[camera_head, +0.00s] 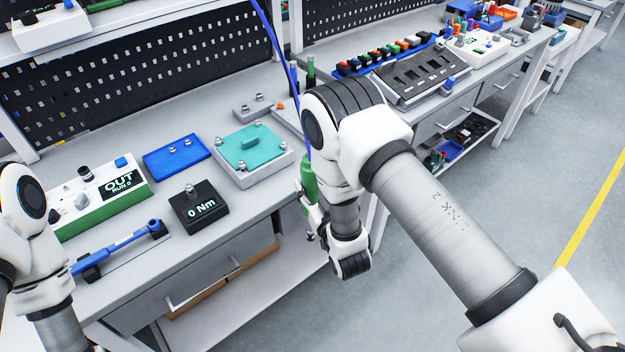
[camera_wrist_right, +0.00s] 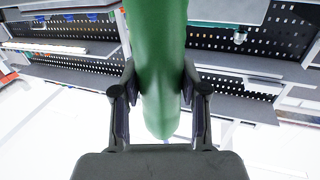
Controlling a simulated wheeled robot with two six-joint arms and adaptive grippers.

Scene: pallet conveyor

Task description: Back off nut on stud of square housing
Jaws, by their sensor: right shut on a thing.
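The square housing (camera_head: 278,168) is a grey block with a teal top on the bench, left of my right arm. Small studs or nuts show at its corners, such as a corner nut (camera_head: 241,166); which nuts are backed off is too small to tell. My right gripper (camera_head: 312,208) is at the bench's front edge, to the right of the housing and apart from it. It is shut on a green driver tool (camera_head: 308,178), which hangs upright below a blue hose. In the right wrist view the tool (camera_wrist_right: 160,60) sits between both fingers. My left gripper is out of view.
A grey tray (camera_head: 420,75) stands further right.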

